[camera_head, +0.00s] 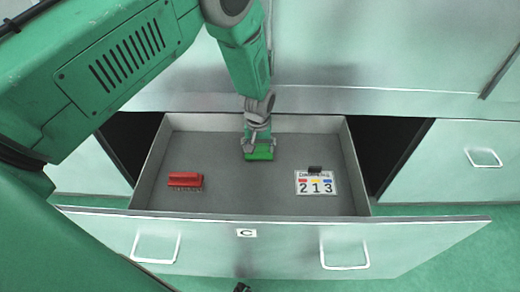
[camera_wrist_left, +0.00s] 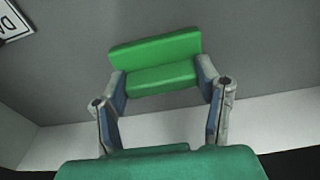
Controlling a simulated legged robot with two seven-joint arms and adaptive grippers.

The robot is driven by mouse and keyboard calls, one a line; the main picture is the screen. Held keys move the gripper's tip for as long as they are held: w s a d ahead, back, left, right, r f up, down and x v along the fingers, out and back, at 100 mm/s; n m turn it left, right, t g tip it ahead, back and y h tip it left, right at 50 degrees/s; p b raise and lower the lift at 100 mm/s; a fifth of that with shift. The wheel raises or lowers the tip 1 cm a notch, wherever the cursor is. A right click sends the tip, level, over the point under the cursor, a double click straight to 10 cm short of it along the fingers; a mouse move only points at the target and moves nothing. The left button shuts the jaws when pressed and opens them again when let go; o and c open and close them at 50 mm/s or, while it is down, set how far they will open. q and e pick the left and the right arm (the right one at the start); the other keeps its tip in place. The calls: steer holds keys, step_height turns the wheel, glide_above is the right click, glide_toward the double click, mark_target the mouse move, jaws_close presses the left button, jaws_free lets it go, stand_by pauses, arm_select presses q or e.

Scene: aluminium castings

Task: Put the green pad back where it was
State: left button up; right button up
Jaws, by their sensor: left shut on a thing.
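The green pad (camera_head: 260,154) is at the back middle of the open drawer (camera_head: 250,202) in the head view. My left gripper (camera_head: 257,141) reaches down into the drawer and is shut on the pad. In the left wrist view the two fingers (camera_wrist_left: 161,85) grip the pad (camera_wrist_left: 156,50) at its two ends, over the grey drawer floor. I cannot tell whether the pad touches the floor.
A red block (camera_head: 185,180) lies at the drawer's left. A white card (camera_head: 316,183) with 2 1 3 and a small black clip (camera_head: 315,169) lies at the right. The drawer front (camera_head: 300,232) carries a C label and two handles. The drawer's front middle is bare.

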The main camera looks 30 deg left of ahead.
mark_target(261, 146)
arm_select(q)
steer(key=shift+w+a+f, duration=0.1)
steer(key=shift+a+f, duration=0.15)
steer(key=shift+f, duration=0.45)
steer(key=shift+c, duration=0.4)
steer(key=shift+d+f, duration=0.1)
steer(key=shift+f, duration=0.05)
steer(key=o, duration=1.4)
steer(key=shift+s+d, duration=0.2)
steer(key=o, duration=0.5)
steer(key=shift+d, duration=0.2)
steer(key=shift+w+d, duration=0.1)
steer(key=shift+w, duration=0.15)
steer(key=shift+a+f, duration=0.2)
steer(key=shift+a, duration=0.2)
steer(key=r, duration=0.4)
steer(key=d+r+p, duration=0.1)
steer(key=r, duration=0.2)
steer(key=shift+r, duration=0.1)
steer(key=shift+s+r, duration=0.2)
steer(key=shift+r, duration=0.15)
arm_select(e)
steer(key=shift+d+r, duration=0.1)
steer(key=shift+r, duration=0.4)
arm_select(q)
steer(key=shift+a+f, duration=0.1)
steer(key=shift+a, duration=0.15)
arm_select(e)
steer(key=shift+a, duration=0.2)
